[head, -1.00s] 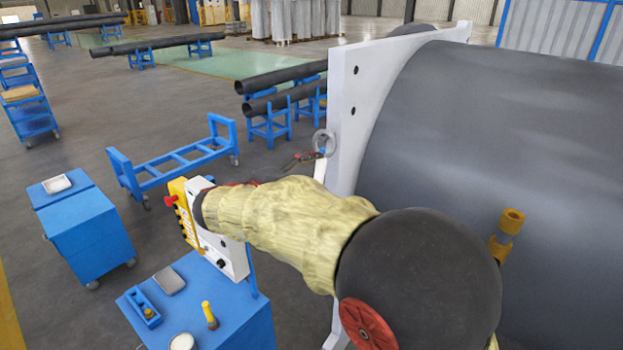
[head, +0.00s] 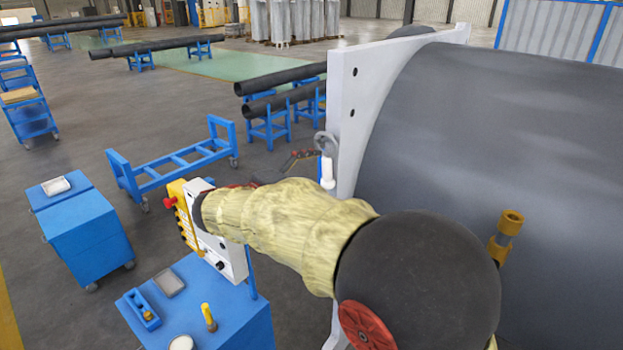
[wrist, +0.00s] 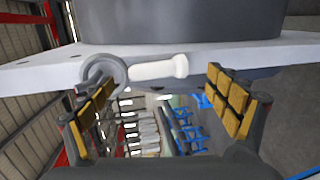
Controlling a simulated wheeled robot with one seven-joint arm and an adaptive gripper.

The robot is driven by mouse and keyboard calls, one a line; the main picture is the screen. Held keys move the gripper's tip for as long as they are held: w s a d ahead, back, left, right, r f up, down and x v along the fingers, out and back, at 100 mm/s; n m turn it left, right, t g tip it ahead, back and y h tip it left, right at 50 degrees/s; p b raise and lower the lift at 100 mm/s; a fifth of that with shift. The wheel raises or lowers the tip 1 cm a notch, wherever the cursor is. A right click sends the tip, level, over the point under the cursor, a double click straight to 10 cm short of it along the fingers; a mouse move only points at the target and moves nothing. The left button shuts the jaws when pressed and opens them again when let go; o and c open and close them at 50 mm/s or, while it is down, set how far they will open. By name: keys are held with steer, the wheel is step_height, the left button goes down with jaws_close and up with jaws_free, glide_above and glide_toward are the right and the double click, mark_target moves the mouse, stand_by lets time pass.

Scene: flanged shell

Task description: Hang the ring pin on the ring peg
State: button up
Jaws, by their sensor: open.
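The ring pin has a grey ring (wrist: 118,68) and a white shank (wrist: 160,69), both seen in the wrist view against the flange edge. In the head view its white shank (head: 327,172) hangs straight down below the ring (head: 325,141). The ring peg (wrist: 92,79) appears as a short grey stub at the ring in the wrist view; the ring seems to be around it, though the contact is partly hidden. My gripper (wrist: 165,88) is open and empty, its yellow-padded fingers apart from the pin. In the head view my gripper (head: 302,157) is just left of the pin.
The white flange (head: 347,120) and large dark shell (head: 490,170) fill the right side. A blue cart (head: 225,315) with a control box stands below my arm. Open floor lies between.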

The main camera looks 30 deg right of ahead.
steer(key=v, duration=1.2)
steer(key=s+a+f+n+g+y+b, duration=0.1)
steer(key=s+a+f+n+y, duration=0.15)
steer(key=f, duration=0.55)
steer(key=s+a+f+n+g+y, duration=0.1)
steer(key=s+f+y, duration=0.2)
steer(key=f, duration=0.4)
steer(key=s+a+f+m+t+y+b, duration=0.2)
steer(key=s+f+m+y+b, duration=0.5)
steer(key=s+f+b, duration=1.2)
steer(key=shift+a+f+t+y+b, duration=0.15)
steer(key=shift+f+t+y+b, duration=0.55)
steer(key=shift+y, duration=0.65)
steer(key=shift+r, duration=0.1)
